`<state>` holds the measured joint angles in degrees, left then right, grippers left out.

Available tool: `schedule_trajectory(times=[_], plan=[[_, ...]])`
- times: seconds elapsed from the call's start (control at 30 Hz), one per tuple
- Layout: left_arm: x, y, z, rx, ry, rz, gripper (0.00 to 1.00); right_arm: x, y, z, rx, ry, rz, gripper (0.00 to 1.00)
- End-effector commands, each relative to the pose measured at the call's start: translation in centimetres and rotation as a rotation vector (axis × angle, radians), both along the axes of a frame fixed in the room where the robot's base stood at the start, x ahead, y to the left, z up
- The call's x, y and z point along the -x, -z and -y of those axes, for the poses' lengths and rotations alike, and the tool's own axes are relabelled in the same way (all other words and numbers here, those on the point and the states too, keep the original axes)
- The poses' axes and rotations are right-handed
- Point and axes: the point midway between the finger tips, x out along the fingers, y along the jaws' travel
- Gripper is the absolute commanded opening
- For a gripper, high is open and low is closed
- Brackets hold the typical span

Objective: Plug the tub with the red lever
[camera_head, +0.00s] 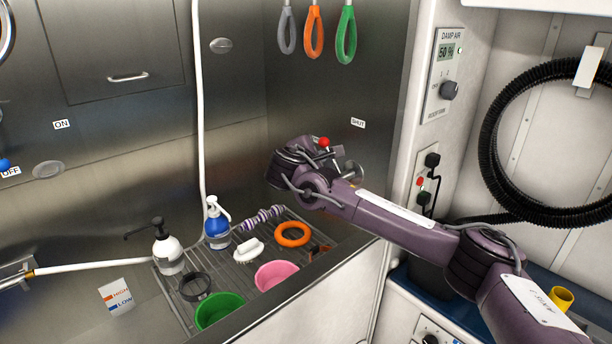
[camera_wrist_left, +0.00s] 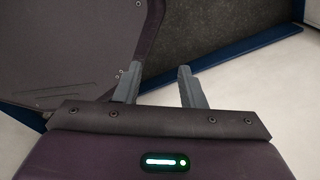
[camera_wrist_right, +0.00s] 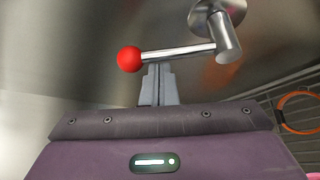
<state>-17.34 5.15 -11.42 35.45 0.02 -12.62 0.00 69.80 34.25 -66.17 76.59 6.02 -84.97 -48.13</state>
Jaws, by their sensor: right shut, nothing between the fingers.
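The red lever has a red ball knob (camera_head: 324,142) and sits on the tub's right steel wall, just left of a SHUT label (camera_head: 358,122). In the right wrist view its steel rod (camera_wrist_right: 180,53) runs roughly level from the red knob (camera_wrist_right: 129,59) at left to a pivot and round wall mount (camera_wrist_right: 215,14) at right. My right gripper (camera_wrist_right: 158,70) is shut and empty, its fingertips just below the rod near the knob; I cannot tell whether they touch. My left gripper (camera_wrist_left: 157,72) is open and empty, outside the head view. The tub's drain is not visible.
A wire rack (camera_head: 236,282) in the tub holds bottles, a brush, rings and bowls. Coloured loops (camera_head: 313,32) hang above. A blue knob (camera_head: 4,164) by an OFF label is at far left. A black hose (camera_head: 492,150) coils at right. The tub's front edge (camera_head: 290,285) lies below my right arm.

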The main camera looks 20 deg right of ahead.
Motion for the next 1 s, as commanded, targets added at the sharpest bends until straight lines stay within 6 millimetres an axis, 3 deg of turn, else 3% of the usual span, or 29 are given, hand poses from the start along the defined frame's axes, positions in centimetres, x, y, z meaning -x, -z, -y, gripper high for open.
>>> schedule_trajectory(times=[0.03,0.1,0.47,0.53,0.6,1.0], plan=[[0.0,2.1,-0.3,-0.003,0.001,0.001,0.36,0.2,0.7,0.4,-0.014,0.001,0.047,0.00],[-0.1,3.3,-0.5,-0.006,0.001,0.001,0.36,0.5,0.5,0.6,-0.034,0.001,0.099,0.00],[-0.2,8.3,1.6,0.018,-0.003,-0.002,0.36,1.5,-0.5,0.9,-0.098,0.000,0.274,0.00],[-3.4,7.8,1.7,0.017,-0.006,0.023,0.36,1.6,-0.6,0.9,-0.107,0.000,0.300,0.00],[-5.3,7.6,2.0,0.017,-0.008,0.032,0.36,1.8,-0.7,0.9,-0.115,-0.001,0.322,0.00],[-13.3,5.4,3.4,0.022,-0.017,0.069,0.36,2.4,-1.0,1.1,-0.156,-0.002,0.433,0.00]])
